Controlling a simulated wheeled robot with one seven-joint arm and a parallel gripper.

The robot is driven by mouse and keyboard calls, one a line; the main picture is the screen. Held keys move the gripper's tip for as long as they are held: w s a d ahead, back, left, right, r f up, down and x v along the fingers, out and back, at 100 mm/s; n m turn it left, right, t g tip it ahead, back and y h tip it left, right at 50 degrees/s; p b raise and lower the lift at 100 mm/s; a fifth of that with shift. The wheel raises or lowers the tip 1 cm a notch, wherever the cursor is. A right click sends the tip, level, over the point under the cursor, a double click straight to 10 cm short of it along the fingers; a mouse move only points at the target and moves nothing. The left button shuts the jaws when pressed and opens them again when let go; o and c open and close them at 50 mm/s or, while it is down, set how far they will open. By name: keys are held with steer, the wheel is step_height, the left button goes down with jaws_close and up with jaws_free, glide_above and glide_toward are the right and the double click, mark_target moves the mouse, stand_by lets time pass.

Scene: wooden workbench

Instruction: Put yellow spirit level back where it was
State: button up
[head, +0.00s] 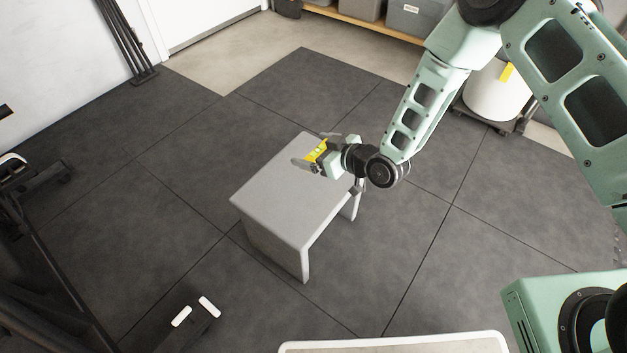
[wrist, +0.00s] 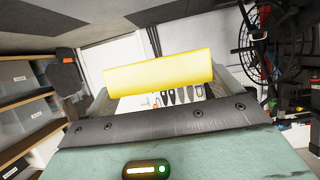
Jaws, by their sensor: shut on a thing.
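The yellow spirit level (head: 317,151) is held between the fingers of my gripper (head: 318,156), over the far end of a grey stool-like table (head: 290,195) in the head view. In the wrist view the spirit level (wrist: 158,74) lies crosswise between the two fingers, its yellow face toward the camera. My gripper (wrist: 160,90) is shut on it. I cannot tell from these views whether the level touches the tabletop or hangs above it. The rest of the grey tabletop is bare.
Dark floor tiles (head: 150,190) lie clear around the grey table. Dark equipment (head: 40,260) stands at the left. A white drum (head: 495,92) stands on a wheeled base at the upper right. A shelf with grey bins (head: 420,18) is at the back. A white-edged surface (head: 395,345) is at the bottom.

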steer(key=b, duration=0.3)
glide_above(310, 183)
steer(key=shift+y, duration=0.3)
step_height(310, 183, down, 6)
steer(key=shift+f, duration=0.25)
steer(key=shift+f+b, duration=0.6)
steer(key=shift+f, duration=1.15)
steer(key=shift+f, duration=0.15)
steer(key=o, duration=0.8)
